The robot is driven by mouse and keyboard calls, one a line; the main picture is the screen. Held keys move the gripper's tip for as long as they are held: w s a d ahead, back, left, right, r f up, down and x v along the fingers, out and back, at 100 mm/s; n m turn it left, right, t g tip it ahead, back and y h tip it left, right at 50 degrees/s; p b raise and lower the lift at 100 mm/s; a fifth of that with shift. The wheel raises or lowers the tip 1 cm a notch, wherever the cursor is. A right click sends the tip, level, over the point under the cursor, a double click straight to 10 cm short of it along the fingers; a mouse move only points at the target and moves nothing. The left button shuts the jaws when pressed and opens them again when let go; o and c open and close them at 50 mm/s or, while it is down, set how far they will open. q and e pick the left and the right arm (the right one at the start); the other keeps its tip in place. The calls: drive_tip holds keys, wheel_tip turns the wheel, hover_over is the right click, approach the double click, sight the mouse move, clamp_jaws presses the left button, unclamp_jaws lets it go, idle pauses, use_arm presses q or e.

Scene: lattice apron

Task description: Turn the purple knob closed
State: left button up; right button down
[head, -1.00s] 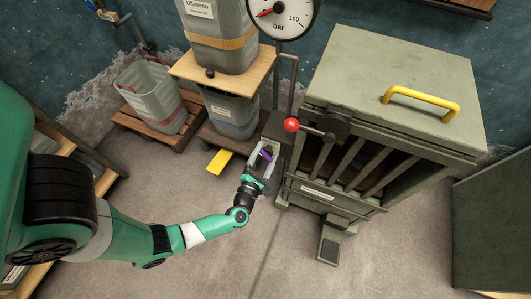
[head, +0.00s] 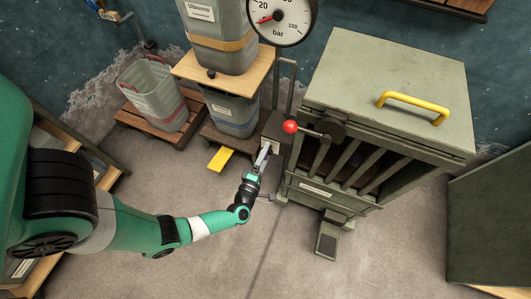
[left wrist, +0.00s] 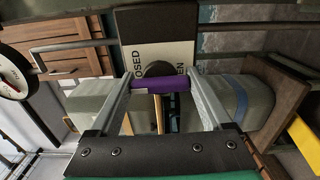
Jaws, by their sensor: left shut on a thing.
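The purple knob (left wrist: 158,84) lies as a bar across the space between the fingers of my left gripper (left wrist: 160,80) in the left wrist view. The gripper is shut on it, with a finger at each end. In the head view my left gripper (head: 264,158) reaches the post left of the grey cabinet, and the knob is hidden there. My right gripper is not in view.
The grey cabinet (head: 400,85) with a red-ball lever (head: 290,127) stands just right of the gripper. Stacked grey bins (head: 220,40) and a yellow pedal (head: 220,159) are to the left. A bar gauge (head: 282,15) is above. The floor in front is open.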

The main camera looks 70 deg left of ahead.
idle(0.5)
use_arm(q)
drive_tip(key=o, duration=1.2)
drive_tip(key=shift+c, duration=0.2)
drive_tip(key=p+v, duration=0.2)
drive_tip(key=v, duration=0.9)
drive_tip(key=shift+s+d+p, duration=0.2)
drive_tip(key=shift+s+p, duration=0.15)
